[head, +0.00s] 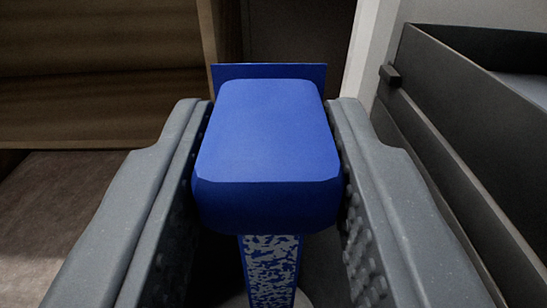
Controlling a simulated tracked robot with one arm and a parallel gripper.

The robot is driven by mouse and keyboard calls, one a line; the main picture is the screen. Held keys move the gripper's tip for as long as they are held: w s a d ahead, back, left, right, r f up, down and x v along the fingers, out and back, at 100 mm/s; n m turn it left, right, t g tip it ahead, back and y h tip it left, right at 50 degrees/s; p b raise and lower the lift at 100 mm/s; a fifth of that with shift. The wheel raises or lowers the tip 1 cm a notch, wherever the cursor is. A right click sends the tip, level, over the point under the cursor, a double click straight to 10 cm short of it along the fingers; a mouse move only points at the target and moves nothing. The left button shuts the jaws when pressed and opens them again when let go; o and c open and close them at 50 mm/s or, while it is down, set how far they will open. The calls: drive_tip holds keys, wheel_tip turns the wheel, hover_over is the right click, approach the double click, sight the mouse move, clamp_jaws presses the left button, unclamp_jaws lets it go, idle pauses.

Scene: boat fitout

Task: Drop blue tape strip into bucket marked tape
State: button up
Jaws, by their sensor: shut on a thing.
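My gripper (270,106) is shut on a blue piece, which I take to be the blue tape strip (266,140). It shows as a thick, smooth blue block with rounded corners between the two grey fingers. A flat blue edge stands up behind the block. A band with a speckled blue and grey face and blue edges hangs below it, and its lower end runs out of the picture. The inner faces of the fingers are studded. No bucket and no marking can be made out in this view.
Brown wooden boards (100,100) stand at the left, above a brownish floor or surface (70,215). A white upright post (372,50) stands behind the right finger. A dark, box-like unit with raised sides (475,110) lies close along the right.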

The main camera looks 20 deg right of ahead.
wheel_tip(320, 180, down, 8)
drive_tip(key=b, duration=0.3)
drive_tip(key=shift+f, duration=0.2)
drive_tip(key=o, duration=1.7)
drive_tip(key=shift+c, duration=0.2)
drive_tip(key=shift+w, duration=0.1)
drive_tip(key=shift+w, duration=0.1)
drive_tip(key=shift+a, duration=0.1)
drive_tip(key=p+v, duration=0.3)
drive_tip(key=v, duration=0.4)
drive_tip(key=shift+s, duration=0.3)
